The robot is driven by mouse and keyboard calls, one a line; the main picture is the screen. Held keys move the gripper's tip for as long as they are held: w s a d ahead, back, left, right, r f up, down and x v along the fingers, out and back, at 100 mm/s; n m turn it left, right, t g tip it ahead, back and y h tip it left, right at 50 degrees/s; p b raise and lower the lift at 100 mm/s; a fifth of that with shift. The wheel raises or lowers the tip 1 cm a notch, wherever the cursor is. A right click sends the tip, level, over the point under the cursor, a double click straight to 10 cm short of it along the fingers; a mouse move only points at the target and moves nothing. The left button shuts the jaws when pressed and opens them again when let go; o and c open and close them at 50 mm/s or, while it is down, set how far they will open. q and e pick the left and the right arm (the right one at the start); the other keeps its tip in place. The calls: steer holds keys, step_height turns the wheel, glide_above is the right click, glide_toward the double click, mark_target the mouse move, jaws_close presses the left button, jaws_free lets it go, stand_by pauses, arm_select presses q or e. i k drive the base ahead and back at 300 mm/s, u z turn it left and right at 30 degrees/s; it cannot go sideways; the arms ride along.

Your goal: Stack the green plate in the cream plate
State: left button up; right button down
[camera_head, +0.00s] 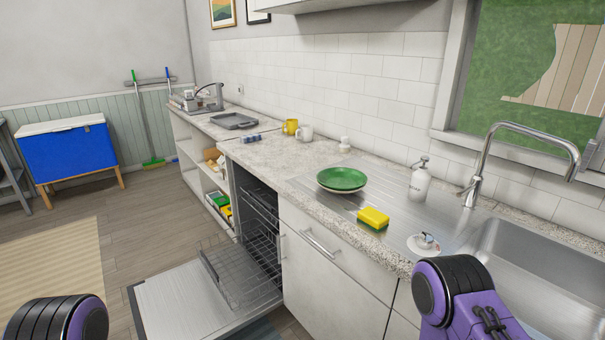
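The green plate (344,178) lies flat on the metal drainboard beside the sink. A pale cream edge (341,190) shows just beneath its rim; it looks like the cream plate under the green one, but most of it is hidden and I cannot tell how well the two are seated. Purple and black parts of my left and right arms show at the bottom left and bottom right corners. Neither gripper is in view, and nothing is seen touching the plates.
A yellow and green sponge (373,218), a soap dispenser (420,180) and a small white dish (424,245) stand near the plates. The sink (545,265) is at right. The open dishwasher door (185,305) and its rack (240,275) jut out below the counter.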

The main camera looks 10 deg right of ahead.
mark_target(335, 179)
steer(key=u, duration=0.25)
steer(key=i, duration=1.05)
steer(key=z, duration=0.75)
